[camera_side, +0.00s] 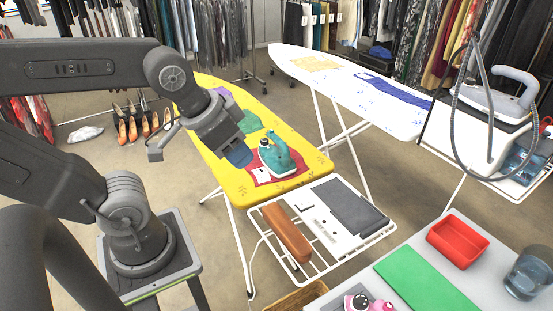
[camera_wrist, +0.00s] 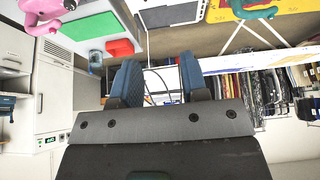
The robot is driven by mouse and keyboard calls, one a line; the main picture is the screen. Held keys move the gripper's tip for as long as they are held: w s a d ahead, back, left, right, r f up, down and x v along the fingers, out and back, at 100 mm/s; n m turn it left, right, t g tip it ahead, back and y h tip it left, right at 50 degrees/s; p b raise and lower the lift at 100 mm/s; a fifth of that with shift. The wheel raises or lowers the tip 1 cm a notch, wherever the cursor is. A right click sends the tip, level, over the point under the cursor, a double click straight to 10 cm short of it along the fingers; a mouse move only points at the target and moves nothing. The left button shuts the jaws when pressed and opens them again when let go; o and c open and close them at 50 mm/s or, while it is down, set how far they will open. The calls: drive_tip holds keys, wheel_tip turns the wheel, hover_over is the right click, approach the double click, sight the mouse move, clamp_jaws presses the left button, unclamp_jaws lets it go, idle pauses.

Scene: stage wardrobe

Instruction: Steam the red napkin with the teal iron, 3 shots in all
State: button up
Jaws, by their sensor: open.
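The teal iron (camera_side: 281,158) is on the yellow ironing board, over the red napkin (camera_side: 292,177). The napkin shows around the iron's near side, with a small white card on it; the rest is hidden under the iron. I cannot tell how the iron's sole meets the cloth. My gripper (camera_side: 238,156) hangs just left of the iron in the side view, apart from it and above the board. In the wrist view my gripper (camera_wrist: 160,78) is open, its two blue fingers apart with nothing held. Part of the iron (camera_wrist: 256,11) shows at that view's top edge.
The yellow board (camera_side: 231,183) also carries green (camera_side: 249,122) and purple cloths. A wire rack (camera_side: 335,250) with a brown block (camera_side: 287,232) joins its near end. A white board (camera_side: 345,93) stands behind. A red tray (camera_side: 457,240) and green mat (camera_side: 421,281) lie front right.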

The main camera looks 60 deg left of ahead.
clamp_jaws()
idle(1.4)
